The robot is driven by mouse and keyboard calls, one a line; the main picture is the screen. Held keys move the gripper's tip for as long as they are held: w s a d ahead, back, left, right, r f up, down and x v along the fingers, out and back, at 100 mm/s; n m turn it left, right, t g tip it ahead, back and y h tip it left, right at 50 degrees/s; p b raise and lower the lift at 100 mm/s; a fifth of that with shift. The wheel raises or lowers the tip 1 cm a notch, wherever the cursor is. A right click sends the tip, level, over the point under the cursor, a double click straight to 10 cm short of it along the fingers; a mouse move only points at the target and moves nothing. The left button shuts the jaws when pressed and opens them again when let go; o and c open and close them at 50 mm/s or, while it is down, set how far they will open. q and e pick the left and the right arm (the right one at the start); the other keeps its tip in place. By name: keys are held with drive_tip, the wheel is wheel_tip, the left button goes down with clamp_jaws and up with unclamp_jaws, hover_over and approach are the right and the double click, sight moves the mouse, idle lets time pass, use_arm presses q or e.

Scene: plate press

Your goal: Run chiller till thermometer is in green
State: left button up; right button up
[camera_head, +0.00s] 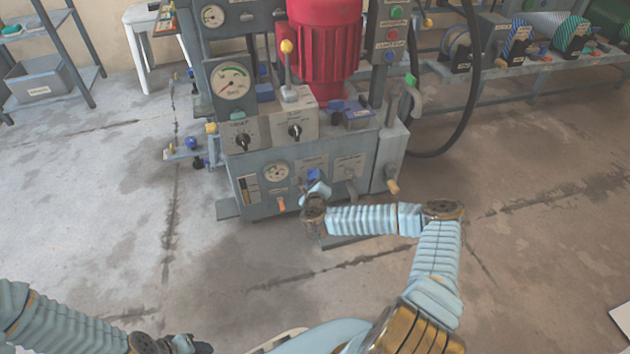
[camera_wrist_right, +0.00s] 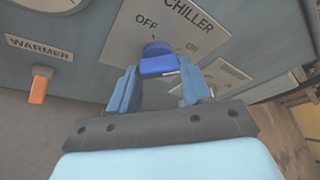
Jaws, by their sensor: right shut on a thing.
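My left gripper (camera_head: 192,346) is partly visible at the bottom edge, jaws unclear.
An orange switch (camera_wrist_right: 39,88) labelled WARMER is left of the chiller switch. A larger gauge (camera_head: 231,84) with a green arc stands above, beside a red cylinder (camera_head: 325,40). A black hose (camera_head: 470,110) loops at right. The front floor is clear.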

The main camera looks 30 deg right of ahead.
drive_tip(key=o, duration=1.1)
drive_tip(key=shift+c, duration=0.2)
drive_tip(key=p+v, duration=0.2)
drive_tip(key=v, duration=1.1)
drive_tip(key=shift+s+a, duration=0.15)
drive_tip(key=shift+s, duration=0.25)
